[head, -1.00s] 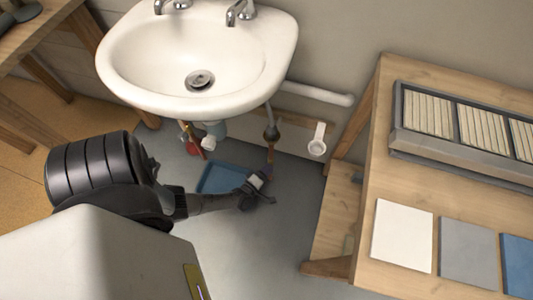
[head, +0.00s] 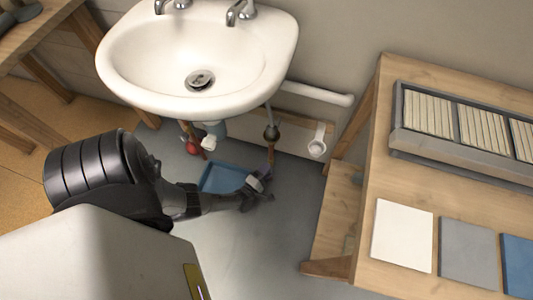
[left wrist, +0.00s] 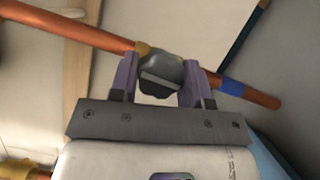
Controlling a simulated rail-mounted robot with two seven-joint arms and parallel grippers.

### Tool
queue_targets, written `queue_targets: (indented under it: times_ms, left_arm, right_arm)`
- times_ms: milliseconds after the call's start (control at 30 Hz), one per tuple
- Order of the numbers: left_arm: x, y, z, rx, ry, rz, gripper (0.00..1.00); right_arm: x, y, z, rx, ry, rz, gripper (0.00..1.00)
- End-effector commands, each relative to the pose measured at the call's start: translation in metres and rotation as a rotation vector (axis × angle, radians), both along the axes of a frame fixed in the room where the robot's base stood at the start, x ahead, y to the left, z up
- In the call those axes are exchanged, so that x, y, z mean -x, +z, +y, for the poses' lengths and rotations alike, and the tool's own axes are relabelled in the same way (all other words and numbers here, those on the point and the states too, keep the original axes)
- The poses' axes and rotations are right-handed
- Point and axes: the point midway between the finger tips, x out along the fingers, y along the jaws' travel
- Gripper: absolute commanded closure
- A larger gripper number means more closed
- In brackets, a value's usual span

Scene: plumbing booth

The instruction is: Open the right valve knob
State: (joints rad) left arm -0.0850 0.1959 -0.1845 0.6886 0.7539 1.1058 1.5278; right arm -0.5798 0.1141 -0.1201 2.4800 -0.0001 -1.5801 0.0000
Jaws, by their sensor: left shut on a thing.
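The right valve knob (left wrist: 160,75) is a dark grey knob on a copper pipe with a brass fitting, seen close in the left wrist view. My left gripper (left wrist: 160,87) has one purple-grey finger on each side of the knob and is shut on it. In the head view my left gripper (head: 262,187) is low under the sink's right side, at the foot of the right supply pipe (head: 270,152). There the fingers and arm largely hide the knob. My right gripper is not in view.
The white sink (head: 275,75) overhangs the pipes. A blue tray (head: 222,178) lies on the floor beside my left gripper. A wooden workbench (head: 400,170) stands at the right. Grey floor in front of the gripper is clear. A blue band (left wrist: 231,87) marks the pipe.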

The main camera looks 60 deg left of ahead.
Motion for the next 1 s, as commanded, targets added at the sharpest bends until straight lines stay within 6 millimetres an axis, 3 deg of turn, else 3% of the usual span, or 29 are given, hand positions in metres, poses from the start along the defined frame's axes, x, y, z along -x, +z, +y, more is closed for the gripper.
queue_targets:
  times_ms: [233,267,500,800,1000]
  left_arm:
    - [0.000,0.000,0.000,0.001,0.001,0.000,0.80]
    - [0.000,0.000,0.000,0.001,0.001,0.000,0.55]
    - [0.000,0.000,0.000,0.000,0.001,0.000,0.32]
    - [0.002,0.000,-0.001,0.000,0.001,0.001,0.31]
    - [0.025,-0.001,-0.012,0.002,0.001,0.004,0.31]
  right_arm:
    - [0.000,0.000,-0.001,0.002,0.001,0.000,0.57]
    - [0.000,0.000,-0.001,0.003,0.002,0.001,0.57]
    - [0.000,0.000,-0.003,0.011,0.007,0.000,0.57]
    - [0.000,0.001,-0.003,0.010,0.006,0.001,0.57]
    - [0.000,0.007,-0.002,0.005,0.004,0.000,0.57]
